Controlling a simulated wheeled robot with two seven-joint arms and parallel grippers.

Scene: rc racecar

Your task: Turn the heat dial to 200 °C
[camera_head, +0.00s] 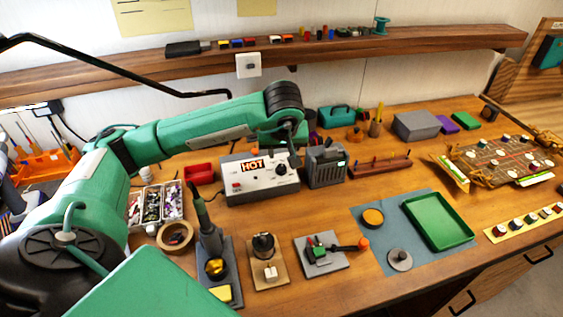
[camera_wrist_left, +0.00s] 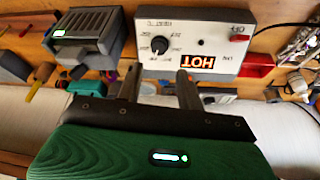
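The heat dial is a dark round knob (camera_head: 281,168) on the front of a white control box (camera_head: 262,190) with an orange HOT sign (camera_head: 252,165). In the left wrist view the box is upside down, and the dial (camera_wrist_left: 160,45) has small scale marks around it, too small to read surely. My left gripper (camera_head: 290,146) hangs above the box near the dial. In the left wrist view its two fingers (camera_wrist_left: 160,84) are apart with nothing between them, and the dial lies beyond their tips, apart from them. My right gripper is out of view.
A grey vented unit (camera_head: 325,166) stands close to the right of the box. A red bin (camera_head: 199,174) and a tray of small parts (camera_head: 157,204) are to its left. A soldering iron stand (camera_head: 215,268) and a small board (camera_head: 268,276) lie in front.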

